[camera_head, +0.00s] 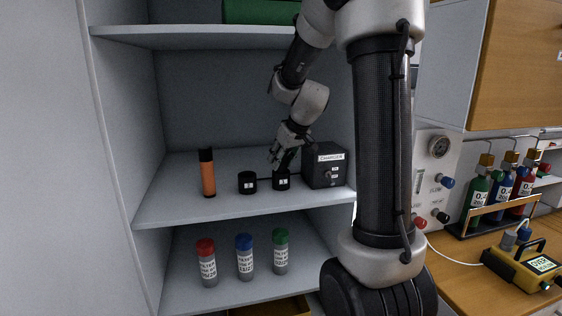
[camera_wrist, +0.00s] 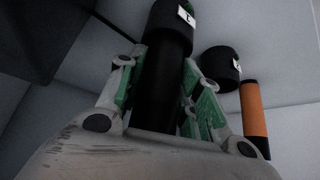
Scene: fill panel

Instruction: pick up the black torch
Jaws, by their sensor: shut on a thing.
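The black torch (camera_wrist: 165,85) is a dark cylinder between the two green-padded fingers of my gripper (camera_wrist: 158,75) in the wrist view. My gripper is shut on it. Its far end meets a black cup with a white label (camera_wrist: 170,18), and it looks seated in that cup. In the head view my gripper (camera_head: 286,146) is at the middle shelf, just above the labelled black cup (camera_head: 281,182). There the torch is mostly hidden by the fingers.
A second black cup (camera_head: 247,183) and an orange torch with black ends (camera_head: 208,175) stand to the left on the shelf (camera_head: 190,208). A black charger box (camera_head: 325,172) stands close on the right. The upper shelf (camera_head: 190,33) is overhead. Filter bottles (camera_head: 244,260) stand below.

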